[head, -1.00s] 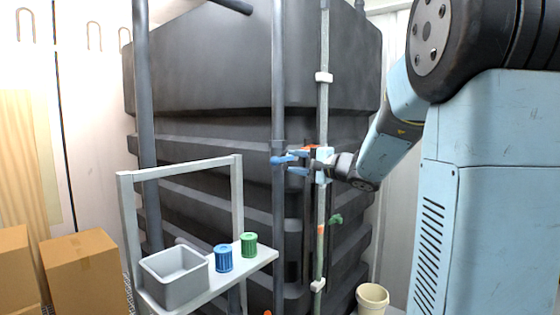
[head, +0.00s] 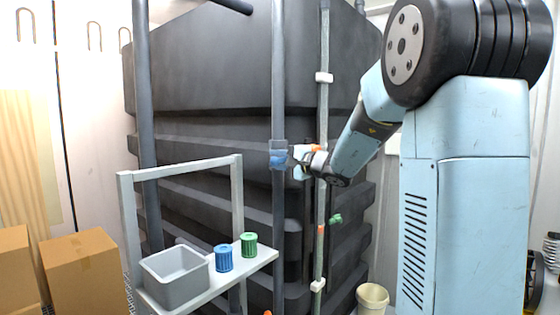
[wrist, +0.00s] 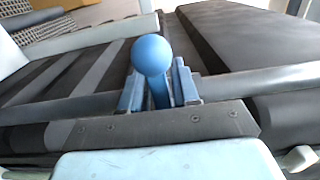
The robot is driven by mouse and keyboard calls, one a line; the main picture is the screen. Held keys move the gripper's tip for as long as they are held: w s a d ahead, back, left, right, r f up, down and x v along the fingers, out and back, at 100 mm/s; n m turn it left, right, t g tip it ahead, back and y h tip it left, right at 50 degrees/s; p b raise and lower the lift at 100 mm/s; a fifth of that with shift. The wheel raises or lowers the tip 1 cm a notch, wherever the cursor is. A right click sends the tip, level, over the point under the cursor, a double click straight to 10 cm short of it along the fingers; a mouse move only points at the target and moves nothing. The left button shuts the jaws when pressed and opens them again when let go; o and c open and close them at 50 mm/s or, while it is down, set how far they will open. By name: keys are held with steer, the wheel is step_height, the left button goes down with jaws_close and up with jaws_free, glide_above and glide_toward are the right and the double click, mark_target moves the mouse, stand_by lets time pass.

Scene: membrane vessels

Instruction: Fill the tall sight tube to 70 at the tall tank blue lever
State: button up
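The large dark tank (head: 200,70) fills the middle of the head view. A vertical grey pipe (head: 279,80) runs in front of it and carries the blue lever (head: 278,160). To its right, a thin upright sight tube (head: 323,110) has white brackets and an orange mark (head: 318,147); I cannot read its level. My gripper (wrist: 159,88) is at the lever, its blue fingers close on both sides of the stem. The lever's round blue knob (wrist: 152,55) shows just beyond the fingers. The fingers are hard to make out in the head view.
A green lever (head: 336,219) sits lower, beside the sight tube. A shelf (head: 205,288) at the lower left bears a grey bin (head: 176,275), a blue jar (head: 223,258) and a green jar (head: 249,244). A cream bucket (head: 372,299) and cardboard boxes (head: 85,272) stand low.

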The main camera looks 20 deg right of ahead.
jaws_close()
